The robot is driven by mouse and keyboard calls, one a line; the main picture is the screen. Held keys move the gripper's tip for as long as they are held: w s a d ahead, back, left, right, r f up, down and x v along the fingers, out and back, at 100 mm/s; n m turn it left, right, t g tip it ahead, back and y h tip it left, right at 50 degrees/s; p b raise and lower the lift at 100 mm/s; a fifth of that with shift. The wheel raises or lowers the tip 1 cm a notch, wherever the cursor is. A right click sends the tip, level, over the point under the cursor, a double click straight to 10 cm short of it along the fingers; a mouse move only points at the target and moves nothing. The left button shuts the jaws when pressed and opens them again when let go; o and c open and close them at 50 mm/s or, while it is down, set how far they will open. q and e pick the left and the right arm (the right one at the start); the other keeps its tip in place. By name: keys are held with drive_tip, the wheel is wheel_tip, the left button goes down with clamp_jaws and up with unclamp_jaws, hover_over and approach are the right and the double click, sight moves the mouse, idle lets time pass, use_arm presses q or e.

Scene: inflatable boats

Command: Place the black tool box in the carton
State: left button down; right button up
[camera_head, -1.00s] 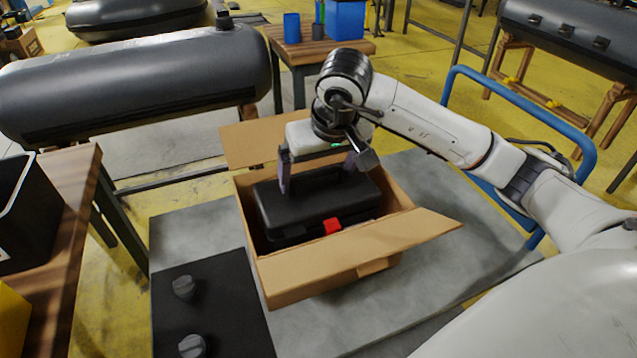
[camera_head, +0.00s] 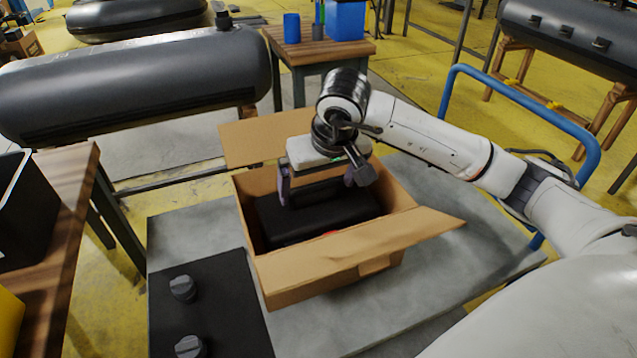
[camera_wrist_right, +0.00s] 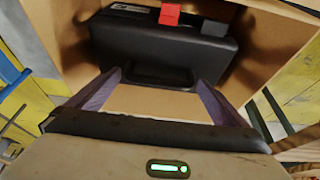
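The black tool box (camera_head: 310,215) sits down inside the open cardboard carton (camera_head: 330,268), its top below the carton's rim. In the wrist view the tool box (camera_wrist_right: 155,45) shows its red latch and its handle. My right gripper (camera_head: 318,198) is over the box inside the carton, its two fingers set wide, one at each end of the handle. They appear to hold the handle between them. The wrist view also shows these fingers (camera_wrist_right: 160,80) at the handle's ends. The box's underside and the carton floor below it are hidden. My left gripper is not in view.
The carton's flaps stand open at the back left and front right. A wooden table (camera_head: 60,215) with a black bin (camera_head: 25,215) stands at left. A blue rail (camera_head: 520,100) is at right.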

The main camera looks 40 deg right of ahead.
drive_tip(key=shift+r, duration=0.1)
drive_tip(key=shift+r+p, duration=0.25)
drive_tip(key=shift+p, duration=0.15)
drive_tip(key=p+v, duration=0.1)
drive_tip(key=v, duration=1.1)
drive_tip(key=shift+r+p, duration=0.25)
drive_tip(key=shift+p, duration=0.15)
